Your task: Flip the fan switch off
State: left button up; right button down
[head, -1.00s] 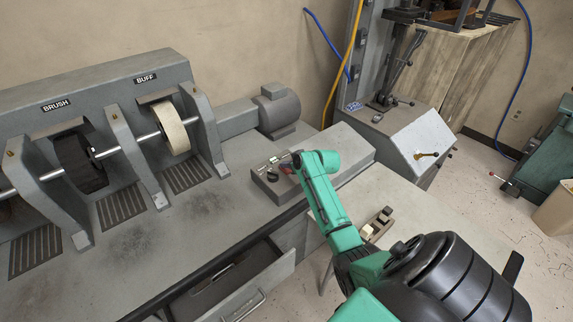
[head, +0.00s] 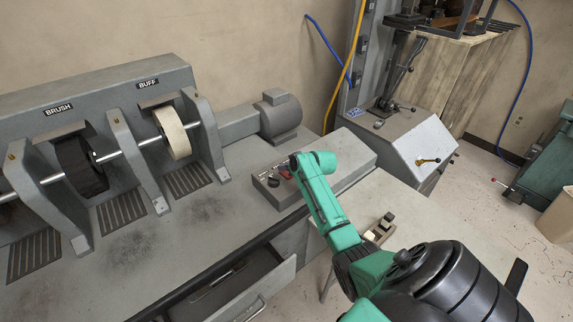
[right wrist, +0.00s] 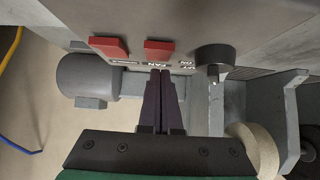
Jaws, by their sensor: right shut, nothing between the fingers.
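The control box (head: 262,188) sits at the right end of the grey bench, with a red switch (head: 284,171) and a black knob (head: 272,183) on it. The right wrist view shows two red switches side by side. The fan switch (right wrist: 158,49) is the one by the "FAN" label; the other red switch (right wrist: 110,47) is left of it. The black knob (right wrist: 215,58) is to its right. My right gripper (right wrist: 163,72) is shut and empty, its tips close to the fan label and switch; I cannot tell if they touch. In the head view my wrist partly hides the box. My left gripper is out of view.
A buffing wheel (head: 172,133), a brush wheel (head: 78,165) and a motor (head: 280,117) stand on the bench. An open drawer (head: 262,289) juts out below. A grey machine (head: 412,150) with levers stands at the right.

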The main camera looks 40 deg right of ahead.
aim_at(284, 173)
notch_tip(284, 173, up, 5)
jog(key=p, duration=0.3)
jog(key=shift+w+f, duration=0.1)
jog(key=shift+w, duration=0.05)
jog(key=w+r+b+v, duration=0.1)
jog(key=v, duration=0.8)
jog(key=shift+r, duration=0.2)
jog(key=shift+w, duration=0.1)
